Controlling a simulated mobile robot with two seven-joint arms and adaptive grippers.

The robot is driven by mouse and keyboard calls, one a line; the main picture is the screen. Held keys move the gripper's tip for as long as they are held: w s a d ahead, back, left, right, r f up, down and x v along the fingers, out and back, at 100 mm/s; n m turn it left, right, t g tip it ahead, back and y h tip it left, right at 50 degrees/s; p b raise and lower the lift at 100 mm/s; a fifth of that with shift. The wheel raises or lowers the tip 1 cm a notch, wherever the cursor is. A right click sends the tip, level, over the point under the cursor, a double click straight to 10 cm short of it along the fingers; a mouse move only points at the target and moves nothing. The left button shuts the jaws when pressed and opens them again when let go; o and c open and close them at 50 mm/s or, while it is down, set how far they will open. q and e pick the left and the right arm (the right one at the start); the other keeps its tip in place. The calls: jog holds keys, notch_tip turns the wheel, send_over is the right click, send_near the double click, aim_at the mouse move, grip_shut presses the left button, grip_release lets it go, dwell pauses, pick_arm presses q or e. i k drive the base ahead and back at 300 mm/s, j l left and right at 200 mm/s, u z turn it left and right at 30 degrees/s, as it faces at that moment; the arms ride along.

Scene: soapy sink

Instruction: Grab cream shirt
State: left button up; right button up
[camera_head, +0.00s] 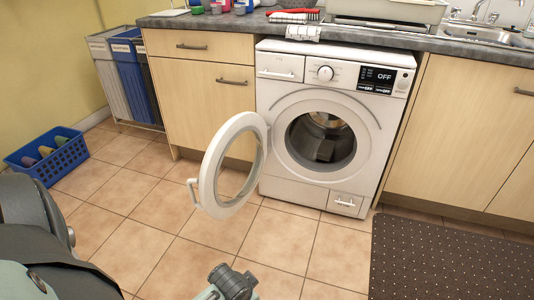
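I cannot make out a cream shirt for certain. The washing machine (290,185) stands under the counter with its round door (206,178) swung wide open to the left. Inside its dark drum opening (322,137) there is a small tan patch near the top and greyish shapes below. I cannot tell whether any of these is cloth or drum wall. Parts of my arms show at the lower left and bottom middle, in front of the machine and apart from it. Neither gripper's fingers show in the head view.
The open door juts out over the tiled floor (150,207). A dark dotted mat (450,260) lies at the lower right. A blue basket (48,158) with several items and tall laundry bins (125,80) are at the left. The counter (235,24) holds bottles, a brush and a sink.

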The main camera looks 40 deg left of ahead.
aim_at(325, 152)
jog(key=j+z, duration=0.4)
jog(key=j, duration=1.4)
jog(key=k+j, duration=0.15)
jog(key=j, duration=1.95)
jog(key=k, duration=0.05)
